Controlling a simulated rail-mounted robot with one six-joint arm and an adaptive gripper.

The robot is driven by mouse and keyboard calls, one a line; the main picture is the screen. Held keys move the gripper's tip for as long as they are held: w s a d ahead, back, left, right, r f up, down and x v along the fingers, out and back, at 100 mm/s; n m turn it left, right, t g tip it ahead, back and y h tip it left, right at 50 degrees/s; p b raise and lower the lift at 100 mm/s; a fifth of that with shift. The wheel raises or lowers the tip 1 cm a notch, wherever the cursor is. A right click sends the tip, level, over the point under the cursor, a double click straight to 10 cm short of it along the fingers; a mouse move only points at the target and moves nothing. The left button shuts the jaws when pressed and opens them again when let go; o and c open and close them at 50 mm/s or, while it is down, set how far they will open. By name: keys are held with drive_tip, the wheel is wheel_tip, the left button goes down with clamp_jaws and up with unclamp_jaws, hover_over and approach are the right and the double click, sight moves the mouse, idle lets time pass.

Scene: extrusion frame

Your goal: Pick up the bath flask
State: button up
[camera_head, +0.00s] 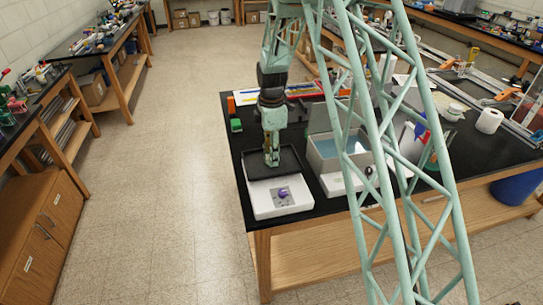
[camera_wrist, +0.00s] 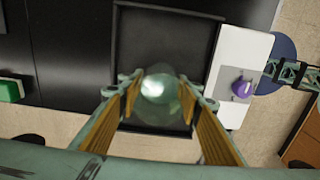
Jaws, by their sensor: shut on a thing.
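My gripper (camera_wrist: 160,103) has its two orange-padded fingers on either side of a clear, round glass flask (camera_wrist: 154,88) and is shut on it. The flask is see-through, with a bright spot in its middle, and the dark tray shows behind it. In the head view my gripper (camera_head: 271,157) points down over the black tray-like top (camera_head: 289,160) of a white device. I cannot tell whether the flask touches that top. The flask itself is not clear in the head view.
The white device front (camera_head: 265,207) has a purple knob (camera_head: 283,194). To its right stands a grey water bath (camera_head: 322,157) with blue water, partly behind my lattice column. A green block (camera_head: 236,125) lies at the left table edge. A paper roll (camera_head: 489,121) stands at the right.

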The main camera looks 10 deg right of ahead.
drive_tip(key=shift+r, duration=0.25)
drive_tip(key=shift+r, duration=1.5)
drive_tip(key=s+d+r+b, duration=0.1)
drive_tip(key=s+d+b, duration=0.1)
drive_tip(key=s, duration=1.3)
drive_tip(key=shift+s+d+r, duration=0.15)
drive_tip(key=shift+d, duration=0.55)
drive_tip(key=shift+s, duration=0.15)
